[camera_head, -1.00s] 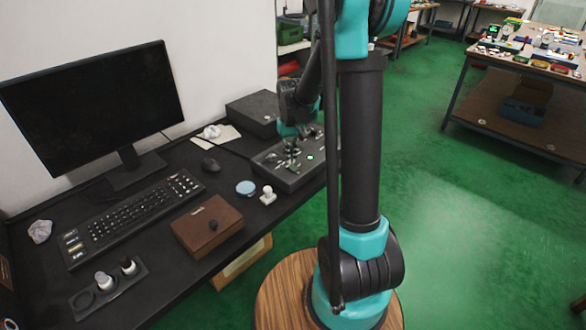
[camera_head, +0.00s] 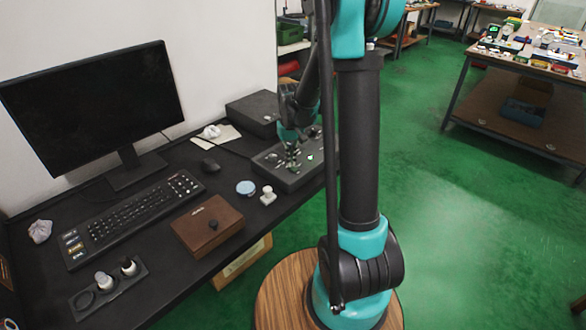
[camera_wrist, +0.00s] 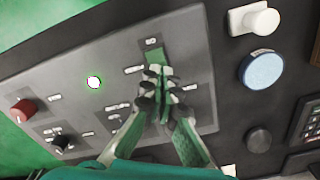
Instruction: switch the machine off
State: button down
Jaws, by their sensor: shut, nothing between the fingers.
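The machine's grey control panel (camera_head: 298,180) lies on the black desk below my gripper (camera_head: 292,165). In the wrist view the panel (camera_wrist: 70,82) carries a lit lamp (camera_wrist: 94,82), white with a green rim. A green switch part (camera_wrist: 155,54) sits under a small label, directly beyond my fingertips. My gripper (camera_wrist: 160,76) is shut and empty, its tips over the lower part of this switch. They hide part of it, and I cannot tell whether they touch it. A red knob (camera_wrist: 23,110) and a black knob (camera_wrist: 62,143) stand at the panel's left.
A white knob-like piece (camera_head: 268,195) and a blue disc (camera_head: 245,188) lie left of the panel. A dark box (camera_head: 254,113) stands behind the panel.

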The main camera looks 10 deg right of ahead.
jog(key=shift+f, duration=0.4)
jog(key=shift+r, duration=3.55)
jog(key=s+d+f+t, duration=0.2)
jog(key=s, duration=0.9)
jog(key=s+d+f+m+t, duration=0.1)
jog(key=s+d+f+t, duration=0.1)
jog(key=s, duration=0.9)
jog(key=shift+f, duration=0.3)
